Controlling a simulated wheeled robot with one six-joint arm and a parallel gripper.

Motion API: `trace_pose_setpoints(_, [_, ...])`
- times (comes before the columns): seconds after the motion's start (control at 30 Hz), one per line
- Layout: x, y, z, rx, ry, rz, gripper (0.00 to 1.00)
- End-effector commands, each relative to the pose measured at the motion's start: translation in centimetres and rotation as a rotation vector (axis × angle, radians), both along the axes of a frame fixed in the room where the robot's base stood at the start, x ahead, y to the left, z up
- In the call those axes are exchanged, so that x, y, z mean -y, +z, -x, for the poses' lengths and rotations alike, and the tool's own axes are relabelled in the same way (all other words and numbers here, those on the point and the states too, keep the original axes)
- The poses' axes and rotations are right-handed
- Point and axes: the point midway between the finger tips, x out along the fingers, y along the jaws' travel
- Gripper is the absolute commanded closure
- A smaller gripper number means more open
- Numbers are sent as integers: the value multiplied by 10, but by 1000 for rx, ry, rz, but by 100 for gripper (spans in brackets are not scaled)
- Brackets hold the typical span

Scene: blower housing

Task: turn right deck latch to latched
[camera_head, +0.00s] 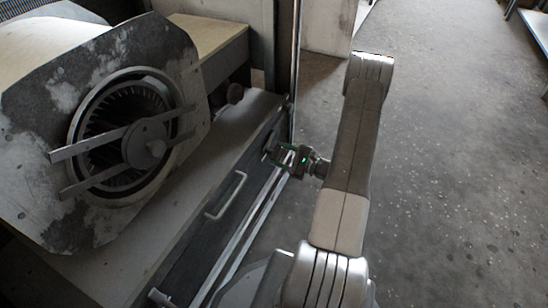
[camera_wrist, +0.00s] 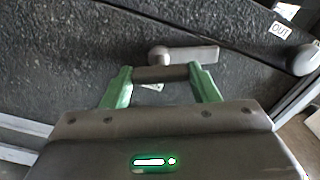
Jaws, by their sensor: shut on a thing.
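The right deck latch (camera_wrist: 195,54) shows in the wrist view as a short grey bar with a rounded end, lying roughly level against a dark speckled panel. My gripper (camera_wrist: 160,74) has green fingers closed on a dark, cylinder-like grip at the latch's rounded end. The fingers hide part of that grip. In the head view my gripper (camera_head: 275,155) is at the right end of the deck's dark front face, and the latch itself is too small and covered to make out.
A white pull handle (camera_head: 226,195) sits on the dark deck front. The blower housing (camera_head: 45,110) with its round fan opening stands on the deck at left. An "OUT" label (camera_wrist: 281,30) and a rounded grey knob (camera_wrist: 305,60) are right of the latch. Open floor (camera_head: 455,160) lies right of my arm.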

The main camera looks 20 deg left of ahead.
Motion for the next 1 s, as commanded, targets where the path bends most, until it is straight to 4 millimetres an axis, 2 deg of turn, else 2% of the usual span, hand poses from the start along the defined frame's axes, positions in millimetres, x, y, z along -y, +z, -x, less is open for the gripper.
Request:
trace_pose_setpoints(0.13, [0, -5, 0, 139, 0, 11, 87])
trace_pose_setpoints(1.0, [0, -1, 1, 930, 1, 73, 87])
